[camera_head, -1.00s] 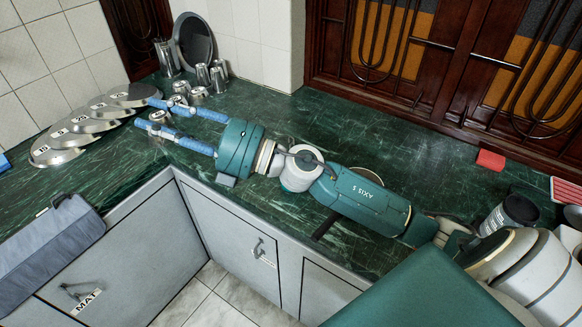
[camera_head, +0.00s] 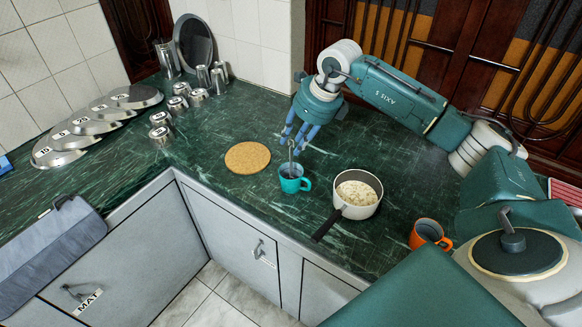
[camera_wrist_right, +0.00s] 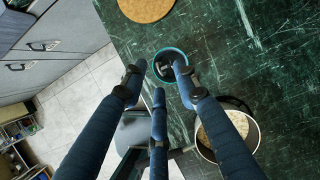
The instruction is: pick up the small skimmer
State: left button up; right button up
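The small skimmer (camera_head: 291,158) stands in a teal mug (camera_head: 292,186) on the green counter, its thin handle rising above the rim. The mug also shows in the right wrist view (camera_wrist_right: 156,56), with a dark part of the skimmer inside; the rest of the skimmer is hard to make out there. My right gripper (camera_head: 296,138) is just above the mug, pointing down, with its blue fingers spread around the upper handle. The fingers (camera_wrist_right: 157,80) look apart in the wrist view, and I see no firm grip on the handle. My left gripper is not in view.
A white pot (camera_head: 345,208) of pale food stands right of the mug, its dark handle toward the front edge. A round cork mat (camera_head: 247,157) lies left of it. An orange mug (camera_head: 427,232) is further right. Metal cups (camera_head: 198,96) and numbered lids (camera_head: 85,125) are at left.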

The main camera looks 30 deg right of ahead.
aim_at(290, 153)
jog(key=p+x, duration=0.1)
jog(key=x, duration=0.1)
jog(key=p+x, duration=0.1)
jog(key=x, duration=0.2)
jog(key=shift+s+d+f+p, duration=0.15)
jog(key=shift+f+p, duration=0.2)
jog(key=shift+f, duration=0.25)
grip_shut()
